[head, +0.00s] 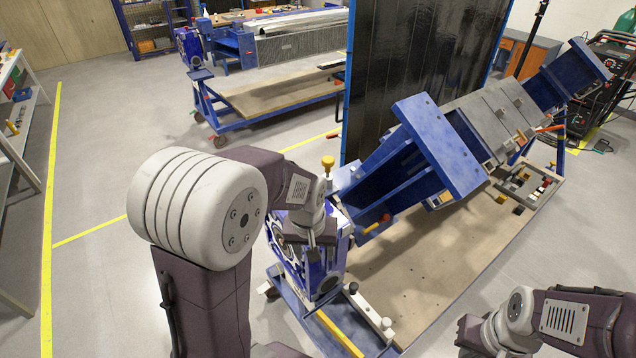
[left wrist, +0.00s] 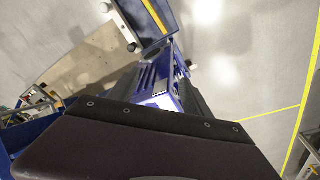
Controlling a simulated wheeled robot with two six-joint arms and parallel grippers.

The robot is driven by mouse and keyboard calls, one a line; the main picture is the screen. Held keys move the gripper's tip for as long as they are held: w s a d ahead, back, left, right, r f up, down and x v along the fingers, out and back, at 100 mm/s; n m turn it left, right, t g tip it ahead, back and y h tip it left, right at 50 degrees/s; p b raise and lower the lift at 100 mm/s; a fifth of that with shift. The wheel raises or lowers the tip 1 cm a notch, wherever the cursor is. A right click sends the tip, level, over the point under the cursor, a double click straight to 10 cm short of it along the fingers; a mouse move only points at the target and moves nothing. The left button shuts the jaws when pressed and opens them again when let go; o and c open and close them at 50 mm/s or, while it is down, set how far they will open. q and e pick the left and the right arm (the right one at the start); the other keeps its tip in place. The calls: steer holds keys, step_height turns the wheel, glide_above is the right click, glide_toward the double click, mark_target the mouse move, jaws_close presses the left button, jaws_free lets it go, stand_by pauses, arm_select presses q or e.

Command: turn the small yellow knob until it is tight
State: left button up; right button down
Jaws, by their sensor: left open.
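A small yellow knob (head: 328,162) stands upright on top of the blue jig's near end, just behind my left wrist. My left gripper (head: 312,246) is open and points down in front of the blue rotary head (head: 328,268), below the knob and apart from it. Its fingertips are small and partly lost against the blue parts. In the left wrist view, a dark housing covers the bottom, with blue jig parts (left wrist: 160,85) beyond it; I cannot make out the knob there. My right arm shows at bottom right, but I do not see its fingertips.
A tilted blue fixture (head: 440,145) rises over the wooden bench top (head: 425,265). An orange-yellow handle (head: 377,226) sticks out beside the rotary head. A yellow bar (head: 338,334) lies on the base in front. A dark screen (head: 420,70) stands behind. Floor at left is clear.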

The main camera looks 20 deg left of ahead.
arm_select(q)
steer(key=w+r+n, duration=0.1)
steer(key=w+n, duration=0.1)
steer(key=w+a+r+n, duration=0.1)
steer(key=w+r+n, duration=0.1)
steer(key=w, duration=0.1)
steer(key=w+a+r+n, duration=0.1)
steer(key=w+r+n, duration=0.1)
steer(key=shift+w+r+g, duration=0.25)
steer(key=shift+w+g, duration=0.15)
steer(key=w+r+n, duration=0.1)
steer(key=n, duration=0.1)
steer(key=w+a+r+n, duration=0.1)
steer(key=w+n, duration=0.1)
steer(key=w+a+r+n+g, duration=0.1)
steer(key=r, duration=0.1)
steer(key=shift+w+n, duration=0.15)
steer(key=shift+n, duration=0.25)
steer(key=shift+w+a+r+n, duration=0.1)
steer(key=shift+a+r+n, duration=0.1)
steer(key=shift+r+n, duration=0.25)
steer(key=shift+n, duration=0.25)
step_height(320, 180, down, 9)
steer(key=shift+r+p, duration=0.1)
steer(key=shift+p, duration=0.35)
jaws_close()
arm_select(e)
step_height(320, 180, up, 2)
